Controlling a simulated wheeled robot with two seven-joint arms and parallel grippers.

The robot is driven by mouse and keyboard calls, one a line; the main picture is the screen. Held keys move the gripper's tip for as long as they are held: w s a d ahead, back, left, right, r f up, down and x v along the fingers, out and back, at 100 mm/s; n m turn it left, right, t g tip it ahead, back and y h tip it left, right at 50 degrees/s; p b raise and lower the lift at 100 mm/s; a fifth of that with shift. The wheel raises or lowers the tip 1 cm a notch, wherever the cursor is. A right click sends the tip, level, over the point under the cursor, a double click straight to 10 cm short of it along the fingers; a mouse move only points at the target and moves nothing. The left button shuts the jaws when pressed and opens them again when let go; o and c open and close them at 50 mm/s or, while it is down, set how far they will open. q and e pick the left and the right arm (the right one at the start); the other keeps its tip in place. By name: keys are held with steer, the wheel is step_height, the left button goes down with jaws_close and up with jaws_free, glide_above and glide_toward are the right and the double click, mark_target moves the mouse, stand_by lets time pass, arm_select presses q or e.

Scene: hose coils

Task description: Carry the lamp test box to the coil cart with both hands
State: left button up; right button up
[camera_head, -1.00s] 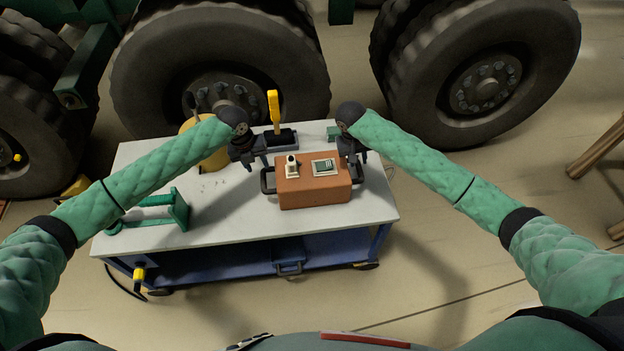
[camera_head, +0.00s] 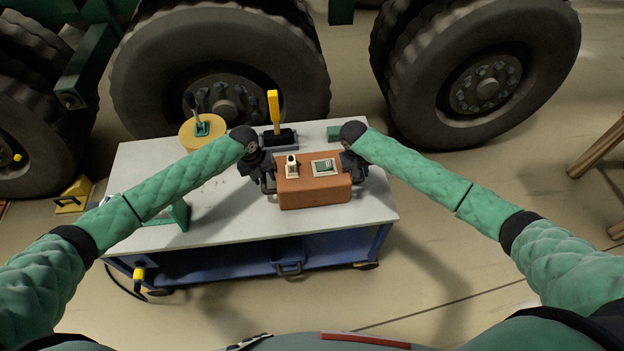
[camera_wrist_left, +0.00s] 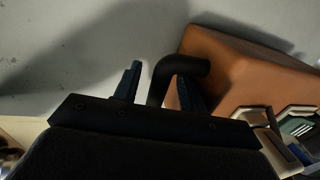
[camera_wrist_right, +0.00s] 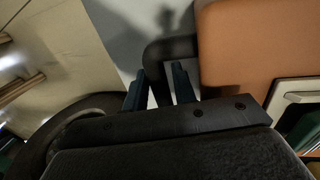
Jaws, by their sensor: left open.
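The lamp test box (camera_head: 315,195) is an orange-brown case with dark side handles and small devices on its top. It rests on a wheeled, white-topped blue table (camera_head: 230,228). My left gripper (camera_head: 266,180) is at the box's left handle; in the left wrist view its open fingers stand either side of the black handle (camera_wrist_left: 182,66). My right gripper (camera_head: 352,172) is at the right handle; in the right wrist view the handle (camera_wrist_right: 168,50) runs between its fingers, but whether they grip it is unclear. I cannot identify a separate coil cart.
A yellow round object (camera_head: 190,137) and a black holder with a yellow-handled tool (camera_head: 273,108) stand at the table's back. A green frame (camera_head: 179,214) is under my left arm. Large vehicle tyres (camera_head: 140,85) stand behind.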

arm_select(q)
steer(key=shift+c, duration=0.4)
arm_select(e)
steer(key=shift+c, duration=0.5)
arm_select(q)
steer(key=c, duration=0.4)
arm_select(e)
steer(key=c, duration=0.3)
arm_select(q)
jaws_close()
arm_select(e)
jaws_close()
arm_select(q)
steer(key=shift+w+r, duration=0.1)
arm_select(e)
steer(key=shift+r, duration=0.1)
